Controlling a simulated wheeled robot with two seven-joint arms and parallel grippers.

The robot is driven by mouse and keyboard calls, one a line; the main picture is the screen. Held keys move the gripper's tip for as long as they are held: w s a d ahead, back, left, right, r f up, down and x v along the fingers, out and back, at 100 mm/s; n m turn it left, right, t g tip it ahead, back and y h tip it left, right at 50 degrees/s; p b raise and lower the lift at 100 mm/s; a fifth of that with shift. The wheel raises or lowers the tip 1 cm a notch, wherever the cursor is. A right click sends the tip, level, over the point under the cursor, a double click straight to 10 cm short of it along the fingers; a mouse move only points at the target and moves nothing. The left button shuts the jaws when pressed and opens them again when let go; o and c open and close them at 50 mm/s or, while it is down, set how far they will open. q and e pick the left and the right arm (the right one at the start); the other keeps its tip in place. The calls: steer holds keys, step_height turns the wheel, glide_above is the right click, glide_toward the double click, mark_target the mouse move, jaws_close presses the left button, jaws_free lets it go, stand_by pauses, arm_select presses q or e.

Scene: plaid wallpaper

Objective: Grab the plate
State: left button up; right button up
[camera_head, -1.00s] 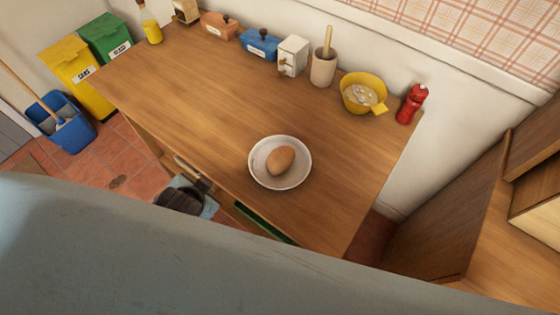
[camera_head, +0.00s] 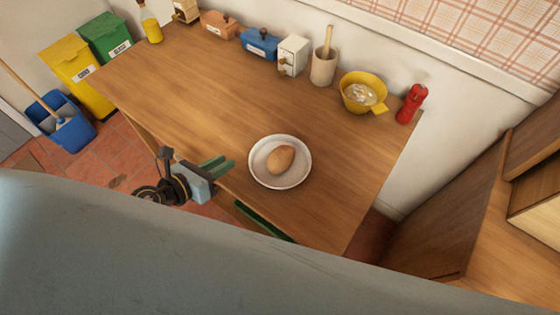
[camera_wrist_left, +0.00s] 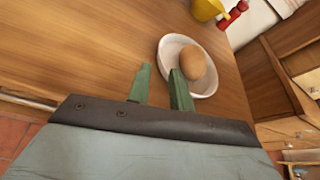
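The white round plate (camera_head: 260,165) lies on the wooden table near its front edge, with a brown egg-shaped item (camera_head: 281,160) resting in it. The plate also shows in the left wrist view (camera_wrist_left: 167,51), just beyond the fingers, with the brown item (camera_wrist_left: 193,62) in it. My left gripper (camera_head: 223,165) is at the table's front edge, left of the plate and apart from it in the head view. Its two green fingers (camera_wrist_left: 161,86) are parted with nothing between them. In the wrist view the right finger overlaps the plate's near rim.
A yellow bowl (camera_head: 351,101), a red grinder (camera_head: 411,103), a mortar with pestle (camera_head: 323,70) and several boxes stand along the table's back. The table (camera_head: 200,100) is clear around the plate. Bins stand on the floor at left.

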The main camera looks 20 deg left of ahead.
arm_select(q)
glide_toward(263, 141)
steer(key=shift+w+d+f, duration=0.2)
steer(key=shift+w+f, duration=0.45)
steer(key=shift+w, duration=0.25)
steer(key=shift+b+x, duration=0.65)
steer(key=shift+x, duration=2.4)
steer(key=shift+d+r, duration=0.15)
steer(key=shift+r, duration=0.05)
steer(key=shift+c, duration=0.3)
jaws_close()
